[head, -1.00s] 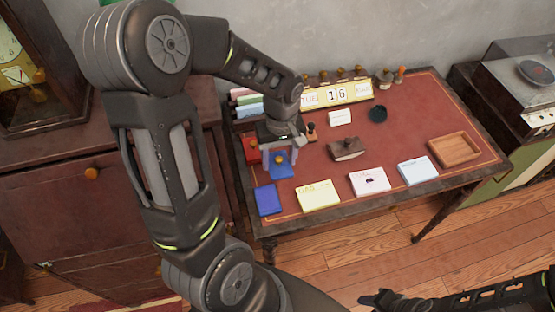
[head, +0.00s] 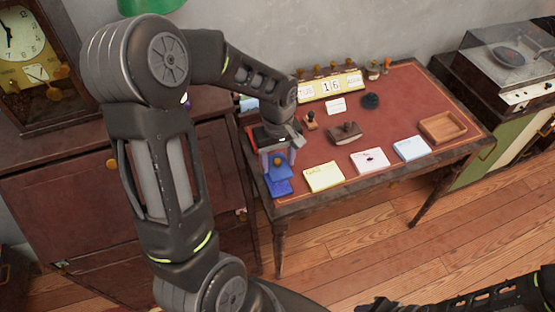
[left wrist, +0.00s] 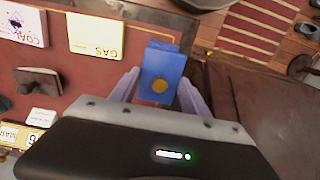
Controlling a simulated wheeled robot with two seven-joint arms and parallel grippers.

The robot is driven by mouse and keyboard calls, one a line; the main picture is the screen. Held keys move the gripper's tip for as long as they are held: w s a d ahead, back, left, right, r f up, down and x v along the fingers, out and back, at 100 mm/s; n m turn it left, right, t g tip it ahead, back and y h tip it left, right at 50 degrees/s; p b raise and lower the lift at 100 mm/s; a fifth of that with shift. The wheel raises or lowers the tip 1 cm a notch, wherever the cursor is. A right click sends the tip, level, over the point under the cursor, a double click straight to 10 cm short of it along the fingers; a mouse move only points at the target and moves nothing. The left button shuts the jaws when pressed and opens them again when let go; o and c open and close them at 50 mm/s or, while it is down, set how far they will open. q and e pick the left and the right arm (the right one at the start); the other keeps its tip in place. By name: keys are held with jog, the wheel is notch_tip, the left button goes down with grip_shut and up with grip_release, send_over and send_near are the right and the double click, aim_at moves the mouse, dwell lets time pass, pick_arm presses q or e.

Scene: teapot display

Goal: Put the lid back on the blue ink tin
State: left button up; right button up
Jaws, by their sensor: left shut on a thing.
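My left gripper (head: 278,161) is shut on the blue lid (head: 275,172), near the desk's left front corner. In the left wrist view the lid (left wrist: 158,65) has a round brass knob (left wrist: 159,86) and sits between the pale fingers. The blue ink tin (head: 281,188) lies on the desk just below and in front of the lid in the head view; the lid hides part of it. A blue edge of the tin (left wrist: 163,45) shows past the lid in the left wrist view. I cannot tell whether lid and tin touch. My right gripper (head: 375,304) is at the bottom edge, its jaws unclear.
On the red-topped desk, a yellow card (head: 323,177), a pink-white card (head: 369,160) and a pale blue card (head: 411,148) lie along the front. A red tin is partly hidden beside my gripper.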

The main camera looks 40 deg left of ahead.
aim_at(277, 170)
pick_arm(q)
notch_tip(277, 170, down, 4)
jog(key=b, duration=0.2)
jog(key=shift+b, duration=0.3)
jog(key=shift+f+b, duration=0.8)
jog(key=shift+f, duration=0.15)
jog(key=shift+f+b, duration=0.15)
jog(key=shift+b, duration=0.4)
dwell(1.5)
jog(key=o, duration=1.9)
jog(key=shift+r+p, duration=2.55)
jog(key=shift+r, duration=1)
